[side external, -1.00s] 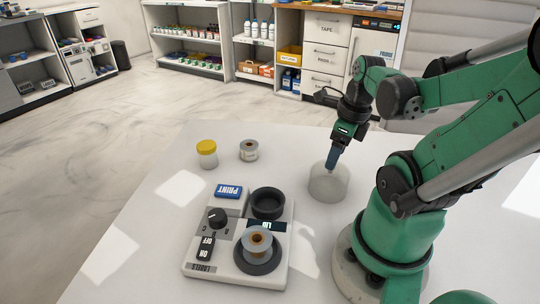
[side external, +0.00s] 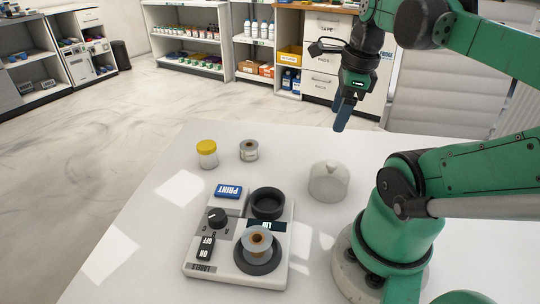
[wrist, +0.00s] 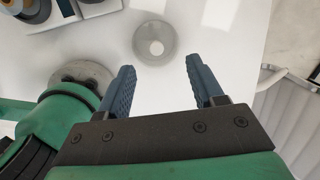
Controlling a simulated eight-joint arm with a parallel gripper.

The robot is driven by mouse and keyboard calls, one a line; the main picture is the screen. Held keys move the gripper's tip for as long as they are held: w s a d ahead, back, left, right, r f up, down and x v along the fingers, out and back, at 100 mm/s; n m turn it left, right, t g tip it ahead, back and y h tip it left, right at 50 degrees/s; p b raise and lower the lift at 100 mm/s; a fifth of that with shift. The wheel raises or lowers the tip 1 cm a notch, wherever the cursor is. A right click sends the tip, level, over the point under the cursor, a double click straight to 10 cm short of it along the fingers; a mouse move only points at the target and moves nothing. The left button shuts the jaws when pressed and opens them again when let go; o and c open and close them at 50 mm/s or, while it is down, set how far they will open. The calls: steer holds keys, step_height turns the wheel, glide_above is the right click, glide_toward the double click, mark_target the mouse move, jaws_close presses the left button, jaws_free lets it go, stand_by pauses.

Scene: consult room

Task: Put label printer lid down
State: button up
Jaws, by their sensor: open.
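The lid (side external: 329,182), a translucent grey dome with a small knob on top, stands upright on the white table to the right of the label printer (side external: 235,262). In the wrist view the lid (wrist: 155,41) is seen from above, beyond my fingertips. My gripper (side external: 341,118) is above and behind the lid, apart from it, open and empty. In the wrist view the two blue fingers of my gripper (wrist: 160,82) are spread wide. The printer is grey-white with a roll (side external: 257,241) on its round dark holder, uncovered, and an empty dark ring (side external: 267,202) behind it.
A yellow-capped jar (side external: 207,153) and a loose roll (side external: 249,150) stand behind the printer. The printer also carries a blue PRINT button (side external: 229,191), a dark knob and an ON/OFF switch. The table (side external: 155,225) is clear left of the printer. Shelves stand far back.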

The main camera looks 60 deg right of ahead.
steer(key=w+a+f+n+t, duration=0.1)
steer(key=w+a+n, duration=0.5)
steer(key=n, duration=0.9)
steer(key=w+a+f+n+t, duration=0.2)
steer(key=w+a+n+t, duration=0.2)
steer(key=n, duration=1.2)
steer(key=w+a, duration=0.2)
steer(key=a, duration=0.1)
steer(key=shift+a+y, duration=0.2)
steer(key=shift+y, duration=0.1)
